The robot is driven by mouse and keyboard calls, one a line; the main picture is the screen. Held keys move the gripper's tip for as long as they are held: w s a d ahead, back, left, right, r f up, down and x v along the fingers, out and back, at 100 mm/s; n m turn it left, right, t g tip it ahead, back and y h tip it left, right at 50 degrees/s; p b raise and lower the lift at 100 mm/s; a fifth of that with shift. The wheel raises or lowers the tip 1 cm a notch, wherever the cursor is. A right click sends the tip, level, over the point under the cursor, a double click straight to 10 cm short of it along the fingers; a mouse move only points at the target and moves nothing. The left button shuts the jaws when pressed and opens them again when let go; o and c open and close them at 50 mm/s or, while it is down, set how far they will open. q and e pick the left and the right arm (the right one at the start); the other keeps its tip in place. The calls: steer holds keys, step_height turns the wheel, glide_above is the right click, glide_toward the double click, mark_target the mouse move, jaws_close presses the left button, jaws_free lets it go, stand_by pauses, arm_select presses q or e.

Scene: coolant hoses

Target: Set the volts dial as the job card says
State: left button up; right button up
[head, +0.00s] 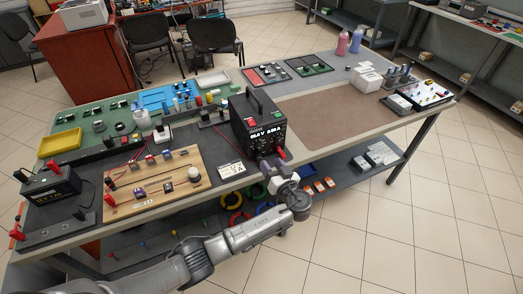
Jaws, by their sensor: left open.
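The black power supply (258,122) stands upright on the bench, with a carrying handle on top and a lit white readout (267,134) on its front. The readout digits are too small to read surely. A white card (232,169) with small print lies just left of the supply; its text is not legible. My left gripper (273,163) is open at the lower front of the supply. It covers part of the panel, so I cannot make out the volts dial or whether the fingers touch it. A red part (281,153) shows beside the gripper. My right gripper is out of view.
A wooden board (155,207) with small components lies left of the supply. A black battery (50,188) with red clamps stands at the far left. A bare brown mat (330,118) leaves free room to the right. Coloured hose coils (233,200) show on the lower shelf.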

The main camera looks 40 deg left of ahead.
mark_target(261, 148)
arm_select(q)
steer(key=b+x, duration=0.1)
steer(key=x, duration=0.7)
steer(key=shift+w, duration=0.15)
jaws_close()
stand_by(0.3)
